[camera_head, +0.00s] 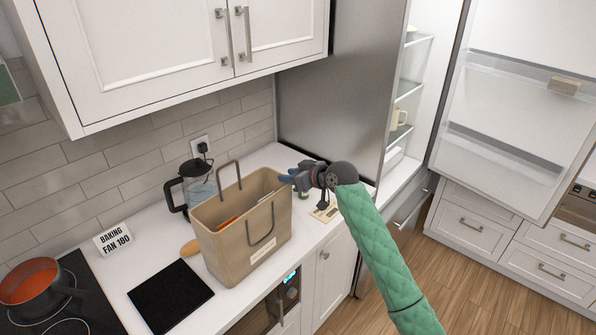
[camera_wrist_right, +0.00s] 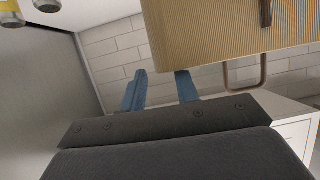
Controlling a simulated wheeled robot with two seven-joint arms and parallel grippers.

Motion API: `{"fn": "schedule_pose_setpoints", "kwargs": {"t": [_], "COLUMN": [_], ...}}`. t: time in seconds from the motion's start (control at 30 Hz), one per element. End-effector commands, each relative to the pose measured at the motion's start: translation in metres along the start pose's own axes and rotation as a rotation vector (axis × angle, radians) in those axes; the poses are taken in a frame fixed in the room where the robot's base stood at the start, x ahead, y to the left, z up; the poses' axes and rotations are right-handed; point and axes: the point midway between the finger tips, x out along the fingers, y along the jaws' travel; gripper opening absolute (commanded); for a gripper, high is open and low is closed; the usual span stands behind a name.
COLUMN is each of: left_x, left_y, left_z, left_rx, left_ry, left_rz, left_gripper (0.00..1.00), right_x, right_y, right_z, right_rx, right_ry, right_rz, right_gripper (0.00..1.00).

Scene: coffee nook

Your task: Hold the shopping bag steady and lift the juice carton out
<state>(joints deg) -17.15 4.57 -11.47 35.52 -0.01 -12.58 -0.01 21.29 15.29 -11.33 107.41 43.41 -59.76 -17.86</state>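The tan shopping bag (camera_head: 232,247) stands upright and open on the white counter, with two brown handles. Its wall and rim fill the upper right of the right wrist view (camera_wrist_right: 235,35). Something orange (camera_head: 228,222) shows low inside the bag; I cannot tell whether it is the juice carton. No carton is clearly visible. My right gripper (camera_head: 285,179) is at the bag's right rim, its blue fingers apart in the right wrist view (camera_wrist_right: 161,88). One finger overlaps the rim there; contact is unclear. My left gripper is not in view.
A coffee press (camera_head: 190,187) stands behind the bag. A black mat (camera_head: 170,296), a wooden utensil (camera_head: 191,247) and a sign (camera_head: 114,239) lie left of it. A red pot (camera_head: 30,282) sits on the hob. The fridge (camera_head: 340,100) stands open at right.

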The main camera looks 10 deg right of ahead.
Motion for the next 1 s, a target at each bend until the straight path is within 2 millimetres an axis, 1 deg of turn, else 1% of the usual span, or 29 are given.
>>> {"fn": "schedule_pose_setpoints", "kwargs": {"t": [0.03,0.1,0.3,0.63,0.7,0.8,1.0], "left_x": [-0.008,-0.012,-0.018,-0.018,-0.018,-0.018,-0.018], "left_y": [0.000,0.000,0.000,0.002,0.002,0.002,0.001], "left_z": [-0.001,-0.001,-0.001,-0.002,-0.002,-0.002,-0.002], "left_rx": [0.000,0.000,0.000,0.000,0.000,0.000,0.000], "left_ry": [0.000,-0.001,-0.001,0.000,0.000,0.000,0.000], "left_rz": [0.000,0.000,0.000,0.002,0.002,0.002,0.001], "left_gripper": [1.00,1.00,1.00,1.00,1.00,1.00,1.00], "right_x": [0.006,0.014,0.029,0.032,0.032,0.032,0.032], "right_y": [-0.001,-0.001,-0.001,0.000,0.000,0.000,0.000], "right_z": [-0.003,-0.003,-0.001,0.001,0.001,0.001,0.001], "right_rx": [0.002,0.001,0.000,-0.001,-0.001,-0.001,-0.001], "right_ry": [-0.001,0.000,0.000,0.000,0.000,0.000,0.000], "right_rz": [-0.002,-0.001,-0.001,0.000,0.000,0.000,0.000], "right_gripper": [0.31,0.31,0.31,0.31,0.17,0.00,0.00]}}
